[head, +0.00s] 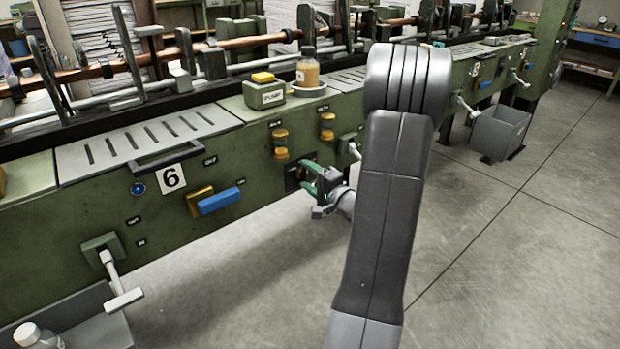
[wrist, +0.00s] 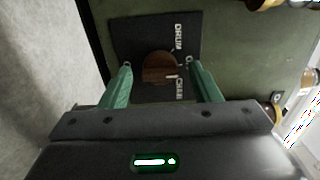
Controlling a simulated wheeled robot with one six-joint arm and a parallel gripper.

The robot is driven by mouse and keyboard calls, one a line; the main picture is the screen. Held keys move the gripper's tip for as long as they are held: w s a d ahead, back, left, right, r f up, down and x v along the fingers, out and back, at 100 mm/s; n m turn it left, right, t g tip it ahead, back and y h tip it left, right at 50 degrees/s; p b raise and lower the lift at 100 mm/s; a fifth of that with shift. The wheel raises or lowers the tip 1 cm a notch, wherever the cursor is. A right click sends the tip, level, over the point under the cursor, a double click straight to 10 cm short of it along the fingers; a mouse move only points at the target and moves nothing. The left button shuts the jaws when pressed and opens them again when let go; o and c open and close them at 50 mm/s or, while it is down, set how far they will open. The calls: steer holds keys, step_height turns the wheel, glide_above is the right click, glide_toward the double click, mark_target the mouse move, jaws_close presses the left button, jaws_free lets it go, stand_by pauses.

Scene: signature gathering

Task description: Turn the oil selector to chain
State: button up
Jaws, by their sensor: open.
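The oil selector is a round brown knob (wrist: 158,67) on a black plate (wrist: 125,32) on the green machine front. The plate reads DRUM in the upper part and CHAIN in the lower part of the wrist view, both sideways. A small pale mark on the knob's right side points between the two words. My gripper (wrist: 158,78) is open, its green fingers at either side of the knob, with gaps visible. In the head view my gripper (head: 312,180) is at the machine front, beside the selector plate (head: 293,176), which it partly hides.
Yellow-capped fittings (head: 280,142) sit above the selector, and a blue handle (head: 220,201) is to the left. A grey lever (head: 354,149) is close to my gripper's right.

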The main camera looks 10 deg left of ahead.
steer(key=c, duration=1)
steer(key=shift+m, duration=0.4)
steer(key=m+b, duration=0.1)
steer(key=m, duration=0.2)
steer(key=shift+m, duration=0.4)
steer(key=m, duration=0.5)
steer(key=shift+p, duration=0.3)
steer(key=shift+m, duration=0.3)
steer(key=o, duration=1)
